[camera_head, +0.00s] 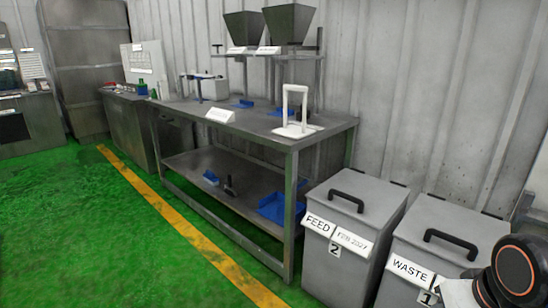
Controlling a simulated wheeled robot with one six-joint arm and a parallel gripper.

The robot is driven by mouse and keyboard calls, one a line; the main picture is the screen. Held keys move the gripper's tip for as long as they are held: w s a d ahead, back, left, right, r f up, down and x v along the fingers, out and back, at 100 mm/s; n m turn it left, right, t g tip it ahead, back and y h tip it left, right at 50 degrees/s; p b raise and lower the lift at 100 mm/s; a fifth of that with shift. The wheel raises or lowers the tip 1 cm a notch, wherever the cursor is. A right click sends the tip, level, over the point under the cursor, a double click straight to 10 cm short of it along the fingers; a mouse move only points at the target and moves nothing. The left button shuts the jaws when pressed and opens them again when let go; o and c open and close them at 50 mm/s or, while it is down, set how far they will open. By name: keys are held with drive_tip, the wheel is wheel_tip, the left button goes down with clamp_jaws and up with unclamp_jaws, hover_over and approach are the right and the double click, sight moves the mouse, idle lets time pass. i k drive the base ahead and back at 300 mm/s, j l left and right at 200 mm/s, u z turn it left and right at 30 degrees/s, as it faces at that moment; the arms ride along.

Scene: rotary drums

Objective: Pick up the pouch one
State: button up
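I cannot make out a pouch in this view. Small blue items lie on the metal table (250,122), too small to identify: one blue item (243,103) near the back and another (279,112) to its right. On the lower shelf lie a blue tray-like item (272,208) and a smaller blue item (210,177). A part of my arm with a dark, orange-ringed joint shows at the bottom right corner. My gripper is not in view.
Two closed grey bins, FEED (345,262) and WASTE (425,245), stand right of the table. A white frame stand (294,128) is on the table. Two dark hoppers (288,24) are behind. Green floor (80,220) is clear at left, with a yellow line.

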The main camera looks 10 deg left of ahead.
sight(162, 90)
drive_tip(key=i+j+u, duration=0.15)
drive_tip(key=i+u, duration=0.15)
drive_tip(key=u, duration=0.15)
drive_tip(key=i+u, duration=0.25)
drive_tip(key=u, duration=0.2)
drive_tip(key=i+u, duration=0.3)
drive_tip(key=u, duration=0.15)
drive_tip(key=i+j+z, duration=0.15)
drive_tip(key=i, duration=0.35)
drive_tip(key=i+j+z, duration=0.2)
drive_tip(key=i, duration=0.3)
drive_tip(key=i+j+z, duration=1.1)
drive_tip(key=j+z, duration=0.15)
